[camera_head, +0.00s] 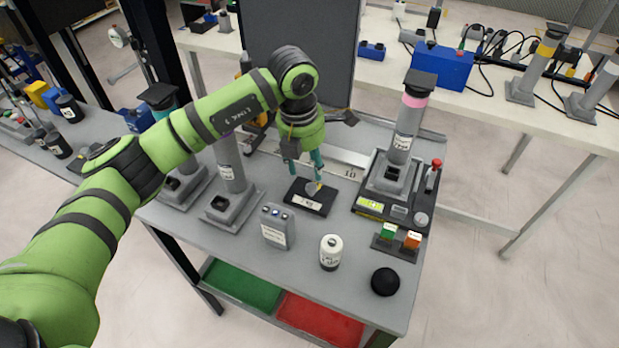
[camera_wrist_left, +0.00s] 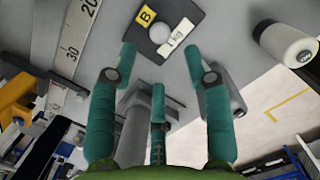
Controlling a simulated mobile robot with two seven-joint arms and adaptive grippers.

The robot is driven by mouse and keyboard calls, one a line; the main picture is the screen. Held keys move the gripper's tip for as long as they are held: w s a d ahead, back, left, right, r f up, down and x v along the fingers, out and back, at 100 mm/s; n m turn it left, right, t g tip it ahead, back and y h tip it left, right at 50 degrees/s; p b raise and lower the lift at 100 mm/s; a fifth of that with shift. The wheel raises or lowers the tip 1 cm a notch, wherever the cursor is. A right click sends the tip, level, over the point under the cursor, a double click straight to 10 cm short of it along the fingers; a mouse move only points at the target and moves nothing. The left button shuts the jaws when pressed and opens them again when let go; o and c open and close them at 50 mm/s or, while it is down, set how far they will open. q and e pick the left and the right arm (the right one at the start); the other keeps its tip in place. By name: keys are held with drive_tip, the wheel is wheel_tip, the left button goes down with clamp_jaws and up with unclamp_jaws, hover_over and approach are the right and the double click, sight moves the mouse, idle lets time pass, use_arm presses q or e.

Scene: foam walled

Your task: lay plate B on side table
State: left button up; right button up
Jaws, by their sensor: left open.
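Plate B is a small dark plate (camera_head: 303,200) with a pale round piece and a white label on top. It lies on the grey table (camera_head: 355,300) in the middle of the head view. In the left wrist view the plate (camera_wrist_left: 190,15) shows a yellow tag with a "B". My left gripper (camera_head: 303,168) is over the plate, its teal fingers pointing down. In the left wrist view its fingers (camera_wrist_left: 160,52) are spread apart with nothing between them. Whether a fingertip touches the plate I cannot tell. Which table is the side table I cannot tell. My right gripper is not in view.
Grey stands (camera_head: 233,190) are left of the plate, and a pink-banded stand (camera_head: 402,140) is right. A grey box (camera_head: 277,227), a white bottle (camera_head: 331,252) and a black round piece (camera_head: 385,281) stand nearer. A dark panel (camera_head: 300,50) rises behind. Some tabletop in front is bare.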

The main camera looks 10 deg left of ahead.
use_arm(q)
drive_tip(key=r, duration=0.4)
drive_tip(key=shift+s+a+r, duration=0.2)
drive_tip(key=shift+s+r, duration=0.05)
drive_tip(key=shift+r, duration=0.15)
